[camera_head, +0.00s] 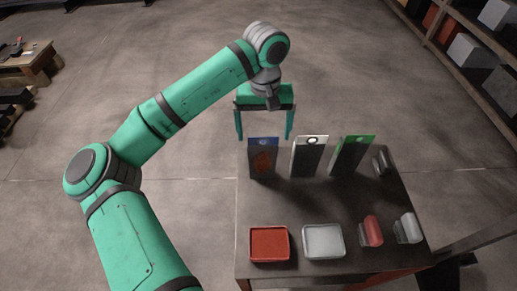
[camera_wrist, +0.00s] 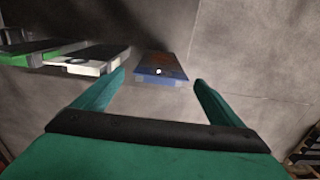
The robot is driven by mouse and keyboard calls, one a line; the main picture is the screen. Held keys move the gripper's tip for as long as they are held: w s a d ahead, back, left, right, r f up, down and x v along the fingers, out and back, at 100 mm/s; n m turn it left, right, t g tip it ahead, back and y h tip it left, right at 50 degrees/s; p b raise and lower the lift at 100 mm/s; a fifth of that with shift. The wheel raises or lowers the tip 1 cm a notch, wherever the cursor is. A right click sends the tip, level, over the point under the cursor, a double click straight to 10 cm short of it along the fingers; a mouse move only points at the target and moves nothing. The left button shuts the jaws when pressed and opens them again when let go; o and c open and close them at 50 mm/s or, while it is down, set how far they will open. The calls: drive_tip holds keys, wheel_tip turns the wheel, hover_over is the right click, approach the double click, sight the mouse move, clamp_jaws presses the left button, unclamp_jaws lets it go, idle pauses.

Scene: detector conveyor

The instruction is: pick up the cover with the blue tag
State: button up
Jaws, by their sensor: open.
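The cover with the blue tag (camera_head: 263,160) stands at the back left of the table, a dark panel with an orange-brown patch on its face. In the wrist view the blue-tagged cover (camera_wrist: 162,65) lies ahead, between the lines of my two fingers. My gripper (camera_head: 264,137) is open and empty at the table's back edge, its fingers apart to either side of the blue tag in the head view. In the wrist view my gripper (camera_wrist: 159,76) shows a gap between its fingertips and the cover; I see no contact.
A white-tagged cover (camera_head: 309,157) and a green-tagged cover (camera_head: 352,156) stand to the right on the table (camera_head: 300,205). A red tray (camera_head: 269,244), a pale tray (camera_head: 323,241), a red part (camera_head: 371,231) and a whitish part (camera_head: 407,228) are in front. Open floor surrounds the table's back.

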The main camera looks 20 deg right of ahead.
sight(263, 153)
drive_tip(key=f, duration=0.4)
drive_tip(key=shift+w+f, duration=0.15)
drive_tip(key=shift+w, duration=0.1)
wheel_tip(263, 153, down, 6)
drive_tip(key=shift+s+f, duration=0.2)
drive_tip(key=shift+s, duration=0.1)
drive_tip(key=shift+a, duration=0.1)
drive_tip(key=shift+c, duration=0.3)
drive_tip(key=c, duration=1.5)
drive_tip(key=shift+c, duration=0.5)
